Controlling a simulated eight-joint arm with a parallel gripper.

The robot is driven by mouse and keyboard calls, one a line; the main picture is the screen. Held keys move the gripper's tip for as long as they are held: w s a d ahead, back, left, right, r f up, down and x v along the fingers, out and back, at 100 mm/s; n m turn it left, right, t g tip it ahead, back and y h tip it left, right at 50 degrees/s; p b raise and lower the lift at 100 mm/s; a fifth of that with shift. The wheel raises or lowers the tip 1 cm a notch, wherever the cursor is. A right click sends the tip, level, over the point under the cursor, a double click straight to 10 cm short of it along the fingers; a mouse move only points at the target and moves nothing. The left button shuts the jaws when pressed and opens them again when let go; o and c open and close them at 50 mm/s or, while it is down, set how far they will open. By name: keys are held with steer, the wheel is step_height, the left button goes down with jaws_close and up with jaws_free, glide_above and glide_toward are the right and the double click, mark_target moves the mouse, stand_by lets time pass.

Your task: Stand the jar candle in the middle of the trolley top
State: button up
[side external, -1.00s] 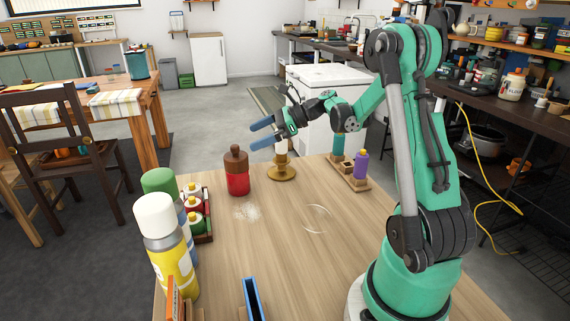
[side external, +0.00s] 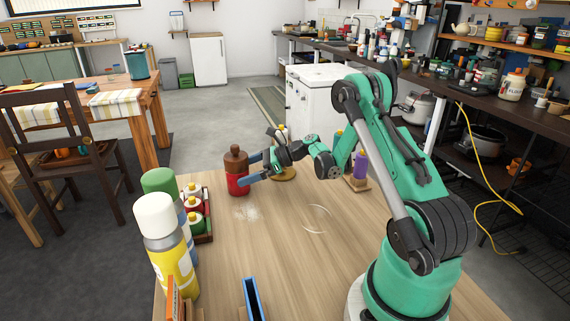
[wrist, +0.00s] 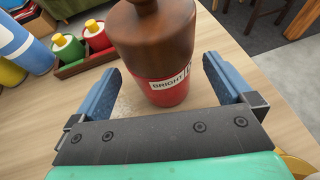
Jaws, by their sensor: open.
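The red jar with a dark brown, knobbed top (side external: 237,185), which I take for the jar candle, stands upright on the wooden trolley top (side external: 290,270). In the wrist view the jar (wrist: 155,45) shows part of a white label. My gripper (side external: 250,169) is open and low at the jar's right side in the side view. In the wrist view one finger of my gripper (wrist: 160,66) is on either side of the jar, with gaps visible. A thin pale ring (side external: 317,218) marks the trolley top near its middle.
A purple bottle (side external: 360,165) is in a wooden rack to the right. Small bottles in a tray (side external: 207,230) and a yellow spray can (side external: 172,255) line the left. A blue open holder (side external: 252,298) is in front. The middle is clear.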

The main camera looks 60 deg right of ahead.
mark_target(237, 174)
steer(key=shift+x, duration=1.6)
jaws_close()
